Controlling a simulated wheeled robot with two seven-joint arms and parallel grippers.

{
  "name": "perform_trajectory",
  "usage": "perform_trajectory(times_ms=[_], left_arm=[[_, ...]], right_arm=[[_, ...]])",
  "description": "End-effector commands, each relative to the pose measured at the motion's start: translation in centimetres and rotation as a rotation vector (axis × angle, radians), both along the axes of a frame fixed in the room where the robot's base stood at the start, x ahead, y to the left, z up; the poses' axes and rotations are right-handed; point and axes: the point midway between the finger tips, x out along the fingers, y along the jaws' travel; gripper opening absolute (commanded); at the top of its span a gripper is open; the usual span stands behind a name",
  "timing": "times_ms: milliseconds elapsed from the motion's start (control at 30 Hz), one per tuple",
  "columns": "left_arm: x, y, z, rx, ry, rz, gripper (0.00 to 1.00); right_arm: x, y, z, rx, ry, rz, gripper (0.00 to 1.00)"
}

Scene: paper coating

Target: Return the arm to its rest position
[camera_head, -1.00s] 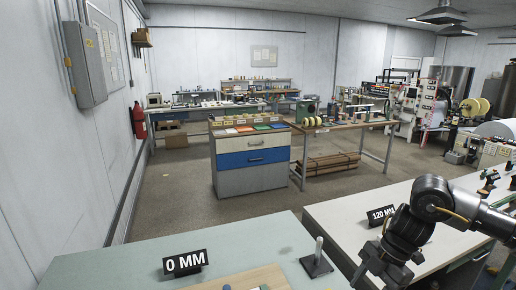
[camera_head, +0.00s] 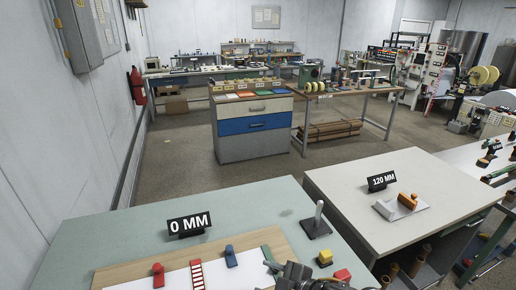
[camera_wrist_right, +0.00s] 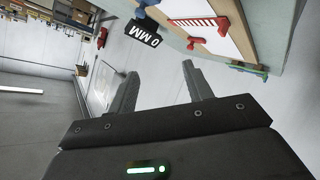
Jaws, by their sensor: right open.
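My right arm shows only as a dark, cropped piece at the bottom edge of the head view, in front of the 0 MM table (camera_head: 95,225). In the right wrist view my right gripper (camera_wrist_right: 160,85) has its two grey fingers spread apart with nothing between them. The 0 MM sign (camera_wrist_right: 144,31) and the board appear beyond the fingers in that view, tilted. My left gripper is not in view.
A board (camera_head: 115,273) with red and blue pieces and a red ladder-like strip lies on the 0 MM table. A post stand (camera_head: 317,222) and a yellow block (camera_head: 325,257) are near. An orange-handled tool (camera_head: 407,200) lies on the 120 MM table (camera_head: 345,190).

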Motion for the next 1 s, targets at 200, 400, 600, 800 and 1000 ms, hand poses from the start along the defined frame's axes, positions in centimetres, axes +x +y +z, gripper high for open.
perform_trajectory(times_ms=[200, 400, 600, 800, 1000], left_arm=[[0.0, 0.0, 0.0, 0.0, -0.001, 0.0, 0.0], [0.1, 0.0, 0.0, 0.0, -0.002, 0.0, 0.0], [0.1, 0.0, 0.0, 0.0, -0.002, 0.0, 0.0], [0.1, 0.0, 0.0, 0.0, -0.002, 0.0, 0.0], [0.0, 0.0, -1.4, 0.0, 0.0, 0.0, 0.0]], right_arm=[[-4.1, -8.2, -5.0, 0.068, 0.299, -0.526, 0.51], [-10.8, -15.4, -9.6, 0.025, 0.575, -0.853, 0.51], [-16.9, -19.5, -12.1, -0.02, 0.769, -1.035, 0.51], [-22.8, -22.2, -13.5, -0.064, 0.937, -1.172, 0.51], [-20.9, -21.8, -21.0, -0.08, 0.944, -1.161, 0.51]])
